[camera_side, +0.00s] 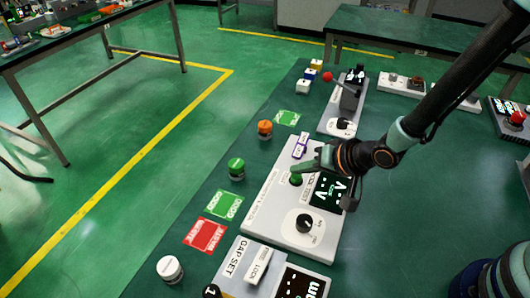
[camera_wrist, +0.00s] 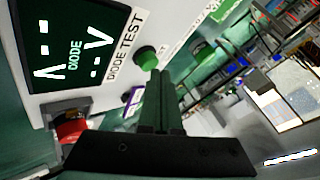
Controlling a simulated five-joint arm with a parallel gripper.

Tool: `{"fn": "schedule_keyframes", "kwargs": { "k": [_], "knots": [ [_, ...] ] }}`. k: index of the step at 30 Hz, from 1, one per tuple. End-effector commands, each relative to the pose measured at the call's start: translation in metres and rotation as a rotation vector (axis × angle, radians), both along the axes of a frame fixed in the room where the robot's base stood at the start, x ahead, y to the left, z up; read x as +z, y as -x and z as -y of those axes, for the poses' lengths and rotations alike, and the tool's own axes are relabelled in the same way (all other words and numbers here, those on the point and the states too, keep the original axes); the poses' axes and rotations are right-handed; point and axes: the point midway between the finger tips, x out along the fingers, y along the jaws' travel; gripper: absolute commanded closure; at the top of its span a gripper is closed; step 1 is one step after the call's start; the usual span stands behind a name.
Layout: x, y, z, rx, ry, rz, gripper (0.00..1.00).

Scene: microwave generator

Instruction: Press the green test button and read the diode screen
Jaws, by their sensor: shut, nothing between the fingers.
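The green test button (camera_wrist: 146,57) sits on the white diode test panel (camera_wrist: 118,18), beside the printed words DIODE TEST. It also shows in the side view (camera_side: 296,181), just by my fingertips. The dark diode screen (camera_wrist: 68,45) shows the word DIODE, dashes and V-shaped marks; in the side view the screen (camera_side: 331,190) is partly covered by my wrist. My gripper (camera_wrist: 159,73) is shut and empty, its tips close to the button's edge. In the side view my gripper (camera_side: 300,172) hangs over the panel. I cannot tell whether the tips touch the button.
A black knob (camera_side: 304,223) is on the same panel. A GAP SET box (camera_side: 238,262) lies in front, and a panel with a red-knobbed lever (camera_side: 328,77) behind. Orange (camera_side: 265,128) and green (camera_side: 236,168) round knobs stand left, near green and red cards.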

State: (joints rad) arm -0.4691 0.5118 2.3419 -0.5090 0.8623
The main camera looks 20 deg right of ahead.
Motion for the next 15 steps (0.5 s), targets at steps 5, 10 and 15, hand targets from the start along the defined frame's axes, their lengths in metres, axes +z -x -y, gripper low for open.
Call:
{"fn": "schedule_keyframes", "kwargs": {
  "k": [5, 10, 15],
  "knots": [
    [-0.0021, 0.0000, -0.0001, 0.000, 0.000, 0.000, 1.00],
    [-0.0042, 0.0000, -0.0001, 0.000, 0.001, -0.001, 1.00],
    [-0.0060, 0.0000, -0.0001, 0.000, 0.001, -0.001, 1.00]
  ]
}}
